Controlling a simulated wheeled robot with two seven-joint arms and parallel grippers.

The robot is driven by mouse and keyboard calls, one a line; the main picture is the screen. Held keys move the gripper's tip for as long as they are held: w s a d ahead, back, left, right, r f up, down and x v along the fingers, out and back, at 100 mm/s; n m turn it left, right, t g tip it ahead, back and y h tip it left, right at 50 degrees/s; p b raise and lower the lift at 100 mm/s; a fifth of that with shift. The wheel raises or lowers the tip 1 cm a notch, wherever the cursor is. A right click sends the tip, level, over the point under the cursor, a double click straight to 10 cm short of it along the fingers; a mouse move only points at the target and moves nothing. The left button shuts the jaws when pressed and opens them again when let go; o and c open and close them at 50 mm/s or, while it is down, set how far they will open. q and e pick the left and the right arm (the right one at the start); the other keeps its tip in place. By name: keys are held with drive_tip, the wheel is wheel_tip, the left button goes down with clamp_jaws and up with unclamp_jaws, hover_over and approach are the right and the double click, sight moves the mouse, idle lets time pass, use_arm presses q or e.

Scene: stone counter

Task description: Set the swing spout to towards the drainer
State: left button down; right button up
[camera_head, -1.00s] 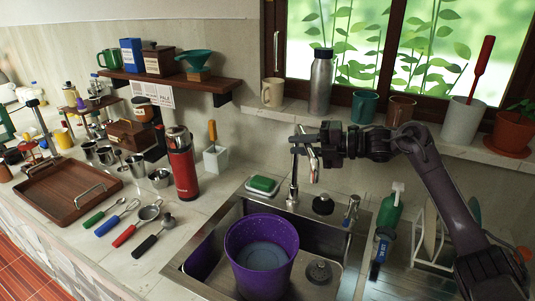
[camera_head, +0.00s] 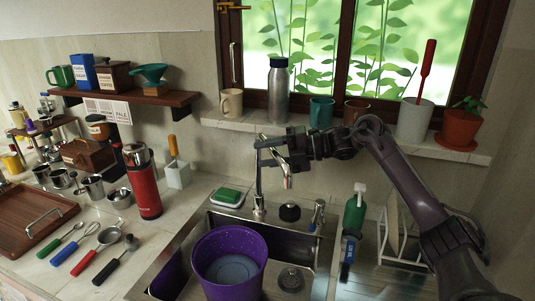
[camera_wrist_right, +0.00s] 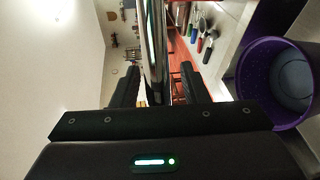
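The metal swing spout (camera_head: 287,168) tops the faucet, whose upright pipe (camera_head: 258,190) stands behind the sink (camera_head: 178,272). The spout's tip hangs down to the front right of the pipe. My right gripper (camera_head: 272,150) is at the spout's upper part. In the wrist view the spout (camera_wrist_right: 155,45) runs between my two black fingers (camera_wrist_right: 158,88), with gaps showing on both sides, so the gripper is open around it. The drainer (camera_head: 408,262) with its rack and plate is right of the sink. My left gripper is out of view.
A purple bucket (camera_head: 230,262) stands in the sink. A green bottle (camera_head: 354,212) and blue brush (camera_head: 348,250) are between sink and drainer. A green sponge (camera_head: 228,196) lies left of the faucet. The windowsill (camera_head: 330,136) with cups and pots runs behind my arm.

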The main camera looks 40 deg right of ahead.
drive_tip(key=b+v, duration=0.2)
drive_tip(key=v, duration=0.5)
drive_tip(key=shift+s+d+b, duration=0.2)
drive_tip(key=shift+d+b, duration=0.15)
drive_tip(key=shift+c, duration=0.2)
